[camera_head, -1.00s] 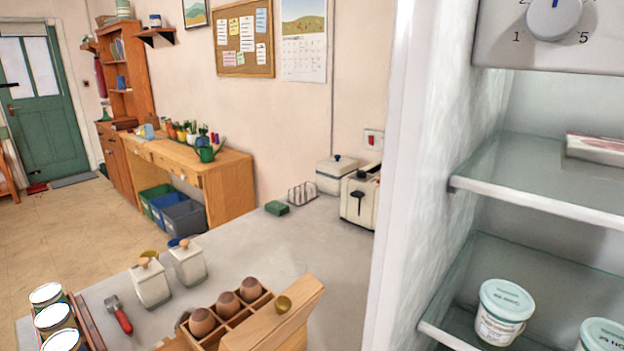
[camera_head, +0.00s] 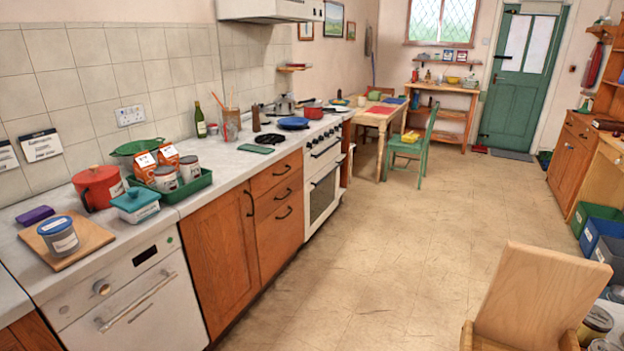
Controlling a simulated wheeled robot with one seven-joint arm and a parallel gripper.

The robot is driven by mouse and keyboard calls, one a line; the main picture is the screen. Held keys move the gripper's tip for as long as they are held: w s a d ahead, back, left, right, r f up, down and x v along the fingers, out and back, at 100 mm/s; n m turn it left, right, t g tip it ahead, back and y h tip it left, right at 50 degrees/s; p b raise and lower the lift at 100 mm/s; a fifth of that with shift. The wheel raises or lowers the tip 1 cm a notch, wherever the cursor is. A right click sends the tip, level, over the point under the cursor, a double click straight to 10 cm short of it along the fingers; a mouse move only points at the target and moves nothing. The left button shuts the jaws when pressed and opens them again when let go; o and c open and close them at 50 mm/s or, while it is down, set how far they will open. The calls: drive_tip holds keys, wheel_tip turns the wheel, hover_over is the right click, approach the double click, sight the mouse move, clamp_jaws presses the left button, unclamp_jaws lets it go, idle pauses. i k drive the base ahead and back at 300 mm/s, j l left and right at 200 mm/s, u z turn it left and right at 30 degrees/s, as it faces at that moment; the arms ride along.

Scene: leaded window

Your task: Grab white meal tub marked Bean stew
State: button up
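No white meal tub that I can make out as Bean stew shows in the present view. A grey tub with a blue lid (camera_head: 60,238) stands on a wooden board on the left counter; its label is too small to read. A teal lidded dish (camera_head: 136,206) with a white label is near it, also unreadable. My gripper is not in view.
The left counter (camera_head: 22,262) holds a red pot (camera_head: 97,187) and a green tray (camera_head: 196,187) with cans and boxes. A wooden panel (camera_head: 540,293) stands at the lower right. The floor (camera_head: 400,215) between is clear up to the table and green chair (camera_head: 413,146).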

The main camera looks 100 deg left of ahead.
sight(58, 233)
drive_tip(key=u, duration=4)
